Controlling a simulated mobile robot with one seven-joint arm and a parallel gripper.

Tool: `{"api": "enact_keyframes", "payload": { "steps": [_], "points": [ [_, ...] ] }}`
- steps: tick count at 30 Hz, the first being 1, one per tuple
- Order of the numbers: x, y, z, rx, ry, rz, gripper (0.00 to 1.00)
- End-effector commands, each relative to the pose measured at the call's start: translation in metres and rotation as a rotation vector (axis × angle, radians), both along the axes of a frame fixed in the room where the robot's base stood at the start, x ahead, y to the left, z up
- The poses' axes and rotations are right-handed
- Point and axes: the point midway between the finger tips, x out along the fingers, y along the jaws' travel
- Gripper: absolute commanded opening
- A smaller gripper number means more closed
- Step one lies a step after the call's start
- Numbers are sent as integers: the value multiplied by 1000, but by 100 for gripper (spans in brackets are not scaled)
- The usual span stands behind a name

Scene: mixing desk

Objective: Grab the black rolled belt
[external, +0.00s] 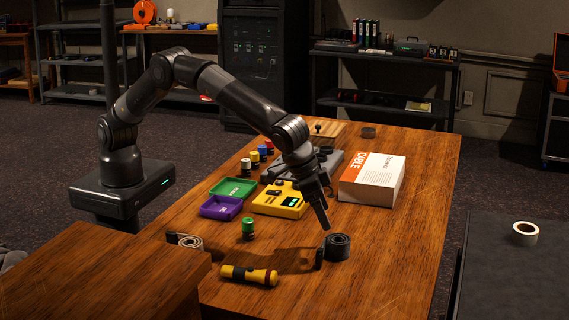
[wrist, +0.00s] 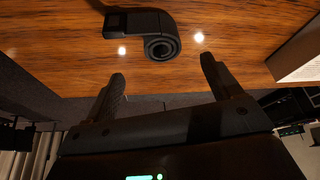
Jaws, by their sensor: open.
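The black rolled belt (external: 338,247) lies on the wooden table near its front right part, its loose end reaching left. In the wrist view the belt (wrist: 162,46) shows its spiral coil, with a flat strap and a dark buckle-like end to the left. My gripper (external: 324,224) is above the table, just up and left of the coil in the external view. In the wrist view its two fingers (wrist: 162,72) are apart with nothing between them, and the coil lies beyond the fingertips, roughly in line with the gap.
A green-topped jar (external: 248,229), a yellow device (external: 281,200) and a white and orange box (external: 372,180) stand behind. The table right of the black belt is clear.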

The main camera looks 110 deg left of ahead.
Motion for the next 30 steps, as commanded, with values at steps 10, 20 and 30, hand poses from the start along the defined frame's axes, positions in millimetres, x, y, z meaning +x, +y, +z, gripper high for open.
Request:
{"api": "enact_keyframes", "payload": {
  "steps": [10, 20, 30],
  "points": [
    [17, 7, -44, 1, 1, 0, 83],
    [31, 11, -79, 1, 2, -1, 83],
    [36, 13, -91, 0, 0, -1, 83]
  ]
}}
